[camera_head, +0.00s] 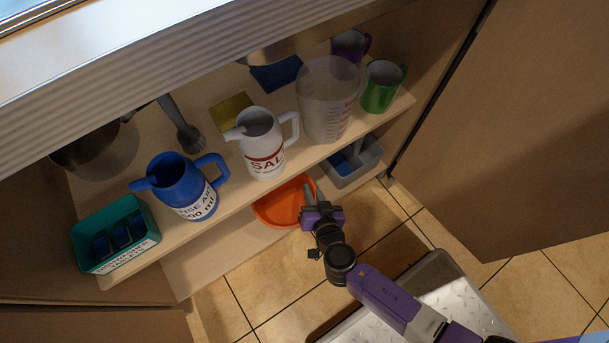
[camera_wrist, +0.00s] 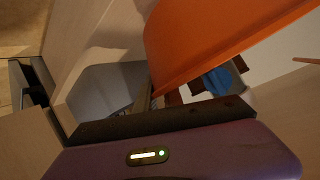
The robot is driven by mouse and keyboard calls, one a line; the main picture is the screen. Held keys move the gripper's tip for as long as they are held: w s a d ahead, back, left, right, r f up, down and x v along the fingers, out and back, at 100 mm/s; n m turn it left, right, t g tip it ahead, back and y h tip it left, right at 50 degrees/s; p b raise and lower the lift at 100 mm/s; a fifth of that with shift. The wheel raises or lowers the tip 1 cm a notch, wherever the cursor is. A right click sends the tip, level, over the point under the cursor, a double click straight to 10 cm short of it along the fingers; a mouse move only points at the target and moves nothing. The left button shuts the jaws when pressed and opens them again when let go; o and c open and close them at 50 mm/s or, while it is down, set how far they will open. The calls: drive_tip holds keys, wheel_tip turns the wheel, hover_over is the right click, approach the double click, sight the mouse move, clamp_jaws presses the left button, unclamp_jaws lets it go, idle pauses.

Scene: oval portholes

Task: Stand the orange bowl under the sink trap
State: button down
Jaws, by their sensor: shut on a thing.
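The orange bowl (camera_head: 279,209) is at the lower level of the cabinet, below the shelf's front edge, which hides its back part. My gripper (camera_head: 309,188) is at the bowl's right side and is shut on its rim. In the wrist view the orange bowl (camera_wrist: 215,40) fills the upper middle and looks tilted, close in front of the gripper. I cannot tell whether the bowl touches the cabinet floor. I cannot make out the sink trap in either view.
On the shelf stand a blue jug (camera_head: 178,187), a white jug (camera_head: 263,145), a clear measuring jug (camera_head: 328,100), a green mug (camera_head: 382,87) and a teal bin (camera_head: 115,235). A grey bin (camera_head: 354,170) is right of the bowl. An open door (camera_head: 520,120) bounds the right.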

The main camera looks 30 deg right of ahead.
sight(307, 178)
drive_tip(key=w, duration=0.2)
drive_tip(key=w+d, duration=0.1)
drive_tip(key=w, duration=0.2)
drive_tip(key=shift+w+d, duration=0.4)
drive_tip(key=shift+w+f, duration=0.1)
drive_tip(key=shift+w, duration=0.05)
drive_tip(key=shift+f+b, duration=0.8)
drive_tip(key=shift+f, duration=0.85)
drive_tip(key=shift+f, duration=0.15)
drive_tip(key=c, duration=1.5)
unclamp_jaws()
drive_tip(key=shift+o, duration=0.2)
drive_tip(key=shift+r, duration=0.3)
drive_tip(key=p+v, duration=0.2)
drive_tip(key=v, duration=1)
